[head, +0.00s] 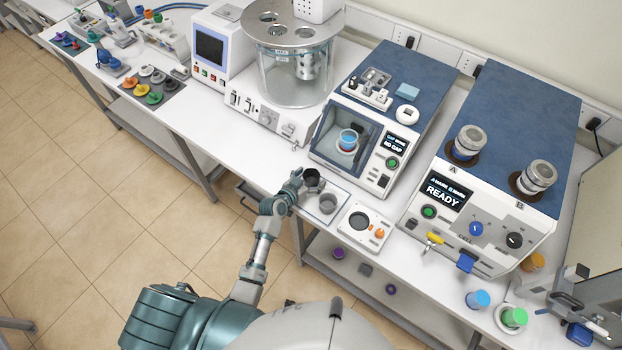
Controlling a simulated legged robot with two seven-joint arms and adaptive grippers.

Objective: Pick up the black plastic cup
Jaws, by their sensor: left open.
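A black cup (313,180) stands at the front of the white bench, at the back of a small tray (341,192). A grey cup (327,204) stands in front of it on the same tray. My left gripper (299,181) is open at the left side of the black cup, with its fingertips close to the cup wall. I cannot tell whether they touch it. My right gripper is not in view.
A white device with a round dark opening (359,221) sits right of the tray. Behind stands a blue-topped tester (415,70) with a cup inside; a READY machine (520,90) is to the right. A glass bath (296,75) stands back left. Open floor lies left.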

